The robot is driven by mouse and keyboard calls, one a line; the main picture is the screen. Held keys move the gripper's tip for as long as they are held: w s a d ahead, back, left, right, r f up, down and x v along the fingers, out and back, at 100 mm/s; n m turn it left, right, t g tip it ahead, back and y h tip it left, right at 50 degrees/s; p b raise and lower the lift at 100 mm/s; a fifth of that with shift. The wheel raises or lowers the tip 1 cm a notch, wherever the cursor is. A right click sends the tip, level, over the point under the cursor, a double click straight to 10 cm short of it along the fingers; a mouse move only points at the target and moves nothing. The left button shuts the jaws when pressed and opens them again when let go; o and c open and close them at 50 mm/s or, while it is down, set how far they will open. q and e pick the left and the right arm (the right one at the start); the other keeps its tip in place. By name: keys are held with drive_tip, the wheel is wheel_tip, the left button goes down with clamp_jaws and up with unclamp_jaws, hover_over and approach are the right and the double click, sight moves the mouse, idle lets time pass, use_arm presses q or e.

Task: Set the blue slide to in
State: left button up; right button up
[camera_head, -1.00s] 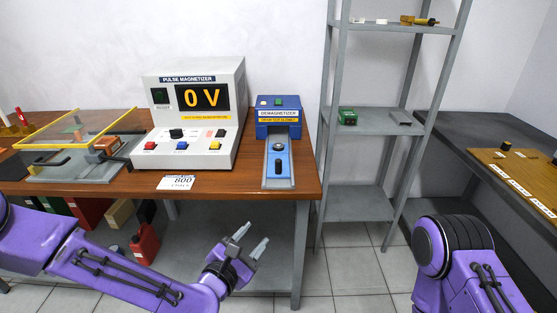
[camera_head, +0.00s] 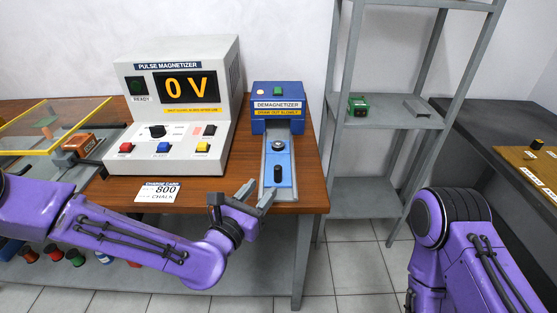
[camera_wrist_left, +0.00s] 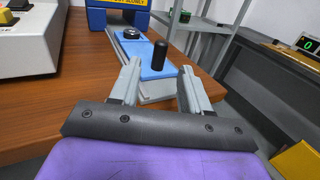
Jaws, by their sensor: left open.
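The blue slide (camera_head: 279,184) lies in the grey track (camera_head: 265,172) in front of the blue demagnetizer (camera_head: 277,97). It is drawn out toward the table's front edge and carries an upright black knob (camera_head: 278,170) and a small round dark-and-silver part (camera_head: 278,146). In the left wrist view the slide (camera_wrist_left: 150,66) and black knob (camera_wrist_left: 159,56) show just beyond the fingers. My left gripper (camera_head: 257,195) is open and empty, at the front left of the slide, apart from the knob; it also shows in the left wrist view (camera_wrist_left: 160,85). My right gripper is out of view.
The pulse magnetizer (camera_head: 180,110) stands left of the track, reading 0 V, with a card (camera_head: 158,191) in front. A grey metal shelf (camera_head: 385,122) stands to the right. A dark bench (camera_head: 500,150) is at the far right.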

sight(276, 171)
use_arm(q)
drive_tip(key=p+x, duration=0.1)
drive_tip(key=x, duration=0.8)
drive_tip(key=shift+w+d+r, duration=0.15)
drive_tip(key=shift+w+d, duration=0.05)
clamp_jaws()
